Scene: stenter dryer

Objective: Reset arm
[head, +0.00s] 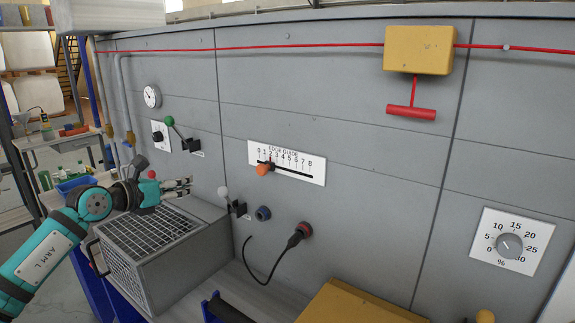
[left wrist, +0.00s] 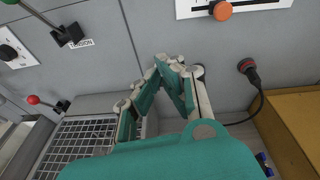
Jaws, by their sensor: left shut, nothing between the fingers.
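My left arm (head: 45,258), teal and labelled "ARM L", comes in from the left in the head view. Its gripper (head: 190,185) is shut and empty, held above the grey mesh-topped box (head: 150,232) and pointing towards the grey machine panel. In the left wrist view the fingers (left wrist: 174,64) come together with nothing between them. A lever with a white knob (head: 222,191) is just right of the fingertips in the head view; in the wrist view the fingers hide much of that area. My right gripper is not in view.
The panel carries a green-knobbed lever (head: 169,121), an edge guide scale with an orange knob (head: 263,169), a plugged black cable (head: 296,237), a percent dial (head: 510,245) and a red pull handle (head: 411,112). A red-knobbed lever (left wrist: 34,100) is at the left. A yellow box (head: 360,303) stands in front.

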